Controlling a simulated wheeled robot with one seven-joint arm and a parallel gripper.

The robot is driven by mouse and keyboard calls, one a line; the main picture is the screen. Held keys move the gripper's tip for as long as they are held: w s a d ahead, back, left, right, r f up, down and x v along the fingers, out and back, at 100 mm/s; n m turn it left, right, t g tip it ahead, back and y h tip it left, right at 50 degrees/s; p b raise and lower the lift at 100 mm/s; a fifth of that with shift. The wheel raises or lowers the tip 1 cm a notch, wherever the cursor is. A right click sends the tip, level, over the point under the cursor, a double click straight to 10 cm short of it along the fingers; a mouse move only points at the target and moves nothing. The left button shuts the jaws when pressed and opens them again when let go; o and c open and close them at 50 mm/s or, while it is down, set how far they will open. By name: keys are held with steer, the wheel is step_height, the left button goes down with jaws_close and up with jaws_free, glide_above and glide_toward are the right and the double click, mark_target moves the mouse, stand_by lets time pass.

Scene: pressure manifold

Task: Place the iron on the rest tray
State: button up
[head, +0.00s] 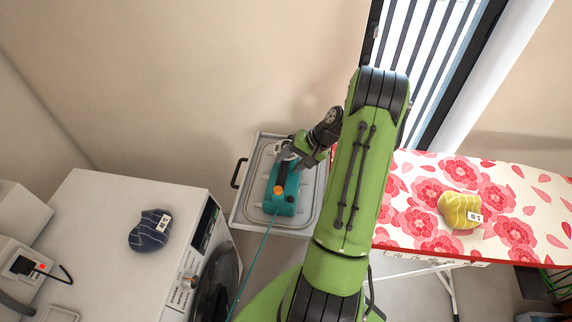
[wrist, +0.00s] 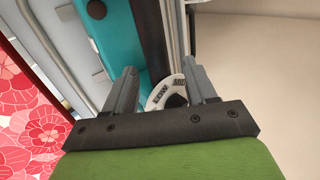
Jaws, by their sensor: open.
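The teal iron (head: 284,190) with an orange button and a cord sits on the grey rest tray (head: 244,215) in the head view. My gripper (head: 297,157) is at the iron's far end, partly hidden by my arm. In the wrist view, the fingers of my gripper (wrist: 160,90) are apart. The iron's teal body (wrist: 115,38) and a white dial with lettering (wrist: 166,94) show between and beyond them. I cannot tell whether the fingers touch the iron. The tray's ribbed surface (wrist: 62,42) shows left of the iron.
A floral ironing board (head: 400,225) stands right of the tray, with a folded yellow cloth (head: 459,210) on it. A white washing machine (head: 110,240) stands left, with a folded navy cloth (head: 150,230) on top. The teal cord (head: 252,266) runs down toward the front.

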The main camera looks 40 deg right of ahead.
steer(key=v, duration=0.9)
steer(key=w+a+r+n+g+h, duration=0.1)
steer(key=a+r+n+h, duration=0.15)
steer(key=a+r, duration=0.5)
steer(key=a+r+n+g+h, duration=0.1)
steer(key=a+r+n, duration=0.3)
steer(key=a, duration=0.7)
steer(key=s+a+r+n+t+h, duration=0.1)
steer(key=s+a+r+n, duration=0.3)
steer(key=s+a, duration=0.6)
steer(key=s+t, duration=0.1)
steer(key=s, duration=0.3)
steer(key=shift+a+r, duration=0.3)
steer(key=shift+r, duration=0.05)
steer(key=shift+s+f, duration=0.1)
steer(key=shift+s, duration=0.05)
